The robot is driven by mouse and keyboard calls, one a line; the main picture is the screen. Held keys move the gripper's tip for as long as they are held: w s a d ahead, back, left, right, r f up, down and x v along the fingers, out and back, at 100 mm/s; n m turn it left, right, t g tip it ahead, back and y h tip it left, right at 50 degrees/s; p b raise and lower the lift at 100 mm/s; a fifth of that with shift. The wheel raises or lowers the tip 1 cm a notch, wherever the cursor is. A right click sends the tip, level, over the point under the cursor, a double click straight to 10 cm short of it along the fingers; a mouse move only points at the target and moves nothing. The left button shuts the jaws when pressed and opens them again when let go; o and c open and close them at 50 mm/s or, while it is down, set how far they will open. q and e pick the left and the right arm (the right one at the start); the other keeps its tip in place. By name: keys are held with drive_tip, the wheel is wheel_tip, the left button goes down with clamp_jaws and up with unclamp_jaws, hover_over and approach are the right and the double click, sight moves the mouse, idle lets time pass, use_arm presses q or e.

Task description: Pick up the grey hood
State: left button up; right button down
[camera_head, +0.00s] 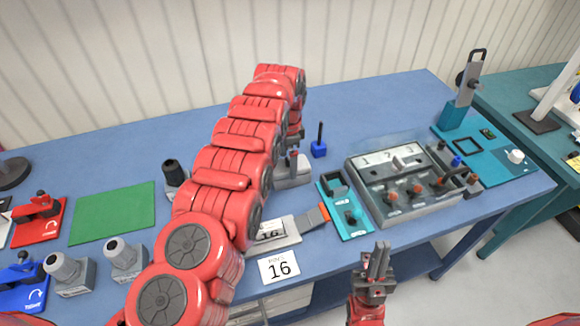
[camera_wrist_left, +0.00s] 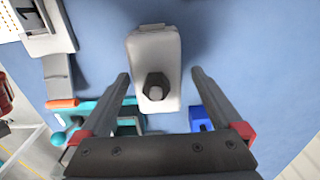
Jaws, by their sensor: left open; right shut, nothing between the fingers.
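A light grey block with a dark hexagonal knob, which I take for the grey hood (camera_wrist_left: 152,50), lies on the blue table between the finger lines in the left wrist view. In the head view the same grey block (camera_head: 293,175) is partly hidden by my left arm. My left gripper (camera_wrist_left: 160,74) is open, its fingers on either side of the block and apart from it; the height gap is hard to judge. In the head view this gripper is mostly hidden behind its arm. My right gripper (camera_head: 379,258) is shut and empty at the table's front edge.
A teal fixture (camera_head: 357,225) and a grey panel box (camera_head: 405,210) stand right of the hood. A blue block with a post (camera_head: 319,148) is close behind it. Grey connectors (camera_head: 126,257) and a green mat (camera_head: 113,211) are at the left. The table's back is clear.

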use_arm(q)
drive_tip(key=shift+s+d+f+p, duration=0.1)
drive_tip(key=shift+f+p, duration=0.15)
drive_tip(key=shift+p, duration=0.05)
drive_tip(key=shift+s+d+f+p, duration=0.1)
drive_tip(key=shift+d+f+p, duration=0.1)
drive_tip(key=shift+f+p, duration=0.55)
wheel_tip(320, 180, down, 2)
drive_tip(key=shift+a+f+b, duration=0.1)
drive_tip(key=shift+a+b, duration=0.05)
drive_tip(key=shift+b, duration=0.7)
drive_tip(key=shift+f, duration=0.35)
drive_tip(key=shift+c, duration=0.3)
drive_tip(key=shift+r, duration=0.1)
drive_tip(key=shift+c, duration=1.3)
drive_tip(key=c, duration=1.2)
